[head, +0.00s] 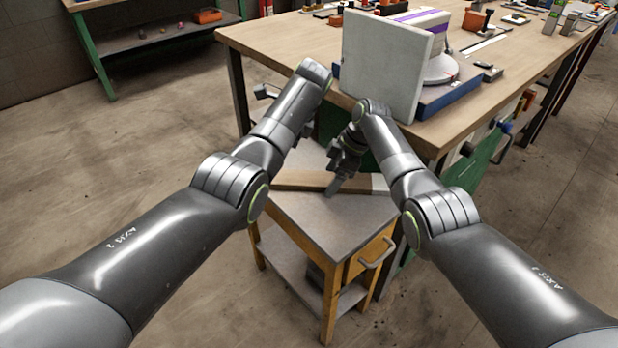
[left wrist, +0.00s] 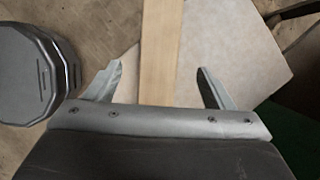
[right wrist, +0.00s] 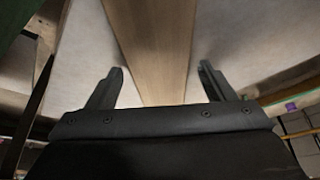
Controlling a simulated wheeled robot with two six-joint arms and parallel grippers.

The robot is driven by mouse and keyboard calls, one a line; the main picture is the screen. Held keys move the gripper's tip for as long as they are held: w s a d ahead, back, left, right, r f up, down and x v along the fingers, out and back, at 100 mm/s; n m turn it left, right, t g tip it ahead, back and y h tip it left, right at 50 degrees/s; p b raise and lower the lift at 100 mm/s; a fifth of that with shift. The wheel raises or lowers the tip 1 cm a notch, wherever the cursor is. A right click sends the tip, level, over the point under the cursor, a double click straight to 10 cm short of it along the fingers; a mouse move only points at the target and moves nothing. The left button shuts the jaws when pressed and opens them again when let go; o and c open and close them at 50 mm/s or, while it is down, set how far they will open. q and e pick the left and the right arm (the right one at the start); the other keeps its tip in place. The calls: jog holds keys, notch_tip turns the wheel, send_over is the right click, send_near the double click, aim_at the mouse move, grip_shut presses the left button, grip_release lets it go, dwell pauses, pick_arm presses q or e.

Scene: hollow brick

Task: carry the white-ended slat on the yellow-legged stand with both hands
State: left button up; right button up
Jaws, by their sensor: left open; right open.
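The slat (head: 305,181) lies flat across the grey top of the yellow-legged stand (head: 322,226). Its white end (head: 379,184) shows at the right, beside my right forearm. My right gripper (head: 336,188) is open over the slat, right of its middle. In the right wrist view the slat (right wrist: 150,35) runs between the spread fingers (right wrist: 161,67). My left gripper is mostly hidden behind my left arm in the head view. In the left wrist view its open fingers (left wrist: 160,70) stand either side of the slat (left wrist: 161,40). Contact cannot be told.
A large wooden workbench (head: 285,42) stands behind the stand, with a pale upright panel (head: 385,62) and a blue-based device (head: 452,88) near its edge. A green-legged bench (head: 90,55) is at the far left. The floor at left is clear.

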jog(key=shift+r, duration=0.2)
pick_arm(q)
jog(key=v, duration=0.3)
jog(key=shift+d+r, duration=0.1)
jog(key=shift+r, duration=0.1)
pick_arm(e)
notch_tip(320, 180, up, 10)
jog(key=shift+f, duration=0.2)
